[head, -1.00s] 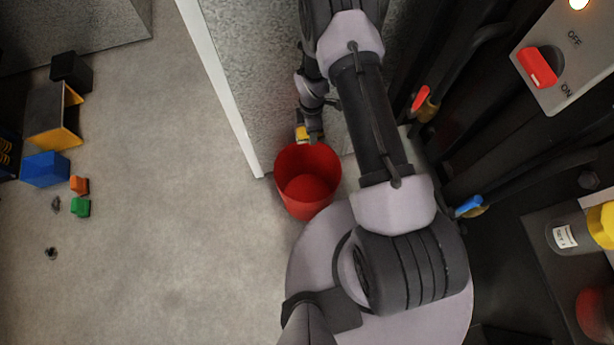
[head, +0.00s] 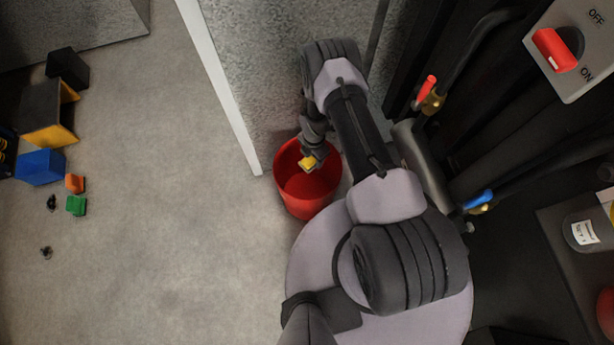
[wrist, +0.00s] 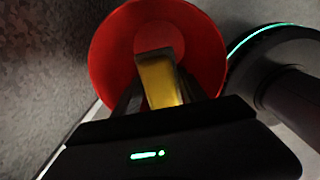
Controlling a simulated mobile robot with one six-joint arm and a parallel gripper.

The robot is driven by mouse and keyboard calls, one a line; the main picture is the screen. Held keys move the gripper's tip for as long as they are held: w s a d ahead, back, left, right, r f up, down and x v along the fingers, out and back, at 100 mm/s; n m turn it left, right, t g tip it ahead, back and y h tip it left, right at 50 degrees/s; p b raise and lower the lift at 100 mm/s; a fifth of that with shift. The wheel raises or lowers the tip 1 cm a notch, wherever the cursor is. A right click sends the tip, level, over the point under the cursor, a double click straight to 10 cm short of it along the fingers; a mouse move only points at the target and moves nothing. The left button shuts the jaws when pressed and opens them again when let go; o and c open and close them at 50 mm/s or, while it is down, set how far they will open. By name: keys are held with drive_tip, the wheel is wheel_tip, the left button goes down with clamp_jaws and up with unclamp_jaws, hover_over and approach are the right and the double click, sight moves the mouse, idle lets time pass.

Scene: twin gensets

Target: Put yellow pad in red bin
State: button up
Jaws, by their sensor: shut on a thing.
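The red bin (head: 308,201) stands upright on the floor in the middle of the head view, beside my base. My gripper (head: 309,160) is over the bin's opening and shut on the yellow pad (head: 307,164). In the wrist view the yellow pad (wrist: 160,82) sits between the two dark fingers of my gripper (wrist: 157,95), with the red bin (wrist: 112,42) around and behind it. I cannot tell whether the pad is above the rim or a little below it.
A grey wall with a white edge (head: 222,90) is just behind the bin. Blue (head: 40,167), orange (head: 74,183) and green (head: 76,205) blocks lie far left. Dark pipes and a red switch (head: 554,50) are at right. The left floor is mostly clear.

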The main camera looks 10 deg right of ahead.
drive_tip(key=o, duration=1.4)
wheel_tip(320, 180, up, 18)
drive_tip(key=p, duration=0.7)
drive_tip(key=shift+f, duration=0.25)
